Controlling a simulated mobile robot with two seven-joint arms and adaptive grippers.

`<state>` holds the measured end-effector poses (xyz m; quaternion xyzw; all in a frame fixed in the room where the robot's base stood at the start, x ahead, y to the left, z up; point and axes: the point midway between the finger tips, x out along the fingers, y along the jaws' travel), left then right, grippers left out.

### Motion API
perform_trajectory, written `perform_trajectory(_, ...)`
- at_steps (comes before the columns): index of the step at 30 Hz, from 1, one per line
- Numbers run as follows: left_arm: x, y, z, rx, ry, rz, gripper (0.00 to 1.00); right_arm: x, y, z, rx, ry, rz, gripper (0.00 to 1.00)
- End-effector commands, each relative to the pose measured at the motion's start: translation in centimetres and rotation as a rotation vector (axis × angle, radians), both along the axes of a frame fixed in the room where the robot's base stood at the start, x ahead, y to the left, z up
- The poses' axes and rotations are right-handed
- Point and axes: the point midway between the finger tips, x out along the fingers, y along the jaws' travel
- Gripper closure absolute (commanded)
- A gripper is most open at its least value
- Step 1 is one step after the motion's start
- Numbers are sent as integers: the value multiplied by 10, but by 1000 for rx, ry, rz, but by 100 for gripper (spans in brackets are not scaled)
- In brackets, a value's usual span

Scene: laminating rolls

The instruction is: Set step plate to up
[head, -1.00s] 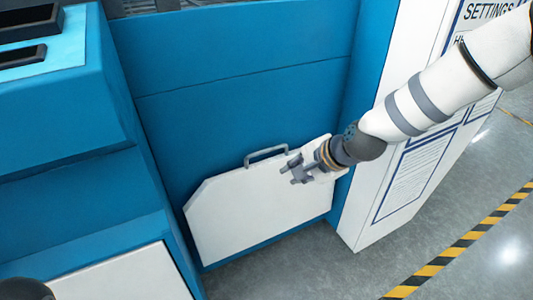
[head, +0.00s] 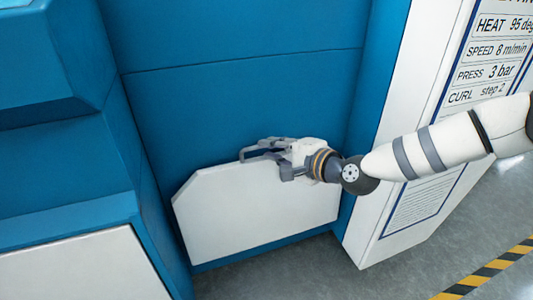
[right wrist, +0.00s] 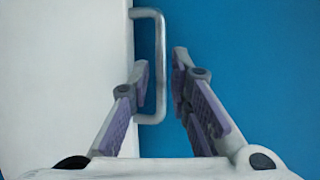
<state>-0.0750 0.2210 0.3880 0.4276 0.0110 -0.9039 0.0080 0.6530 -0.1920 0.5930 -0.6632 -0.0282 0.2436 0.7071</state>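The step plate (head: 255,208) is a white panel with cut upper corners, lying flat against the lower blue machine front. A grey bar handle (head: 250,154) stands on its top edge. My right gripper (head: 272,157) is at the handle, its arm coming in from the right. In the right wrist view the handle (right wrist: 161,65) stands between the two spread fingers (right wrist: 160,68), one on each side. The fingers are open, with a gap at least on the right side. The plate (right wrist: 65,85) fills the left of that view. My left gripper is not in view.
A white side panel with a settings sheet (head: 490,60) stands to the right of the plate. A blue stepped housing (head: 65,170) stands to the left. Grey floor (head: 300,270) with a black-and-yellow stripe (head: 490,270) is free in front and right.

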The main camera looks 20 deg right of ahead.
Motion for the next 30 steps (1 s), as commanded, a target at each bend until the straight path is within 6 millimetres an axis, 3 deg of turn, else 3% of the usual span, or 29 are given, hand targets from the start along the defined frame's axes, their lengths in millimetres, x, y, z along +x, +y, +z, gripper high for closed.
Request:
perform_trajectory(5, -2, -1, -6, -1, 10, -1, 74, 17, 7, -8, -1, 2, 0, 82)
perform_trajectory(13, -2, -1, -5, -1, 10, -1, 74, 19, 8, -6, -1, 1, 0, 82)
perform_trajectory(15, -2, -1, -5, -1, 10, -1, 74, 19, 8, -6, -1, 1, 0, 98)
perform_trajectory(16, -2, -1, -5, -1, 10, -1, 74, 19, 8, -6, -1, 1, 0, 100)
perform_trajectory(21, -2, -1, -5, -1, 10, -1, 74, 19, 8, -6, -1, 1, 0, 100)
perform_trajectory(30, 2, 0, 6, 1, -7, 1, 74, -4, 7, -6, -1, 1, -1, 100)
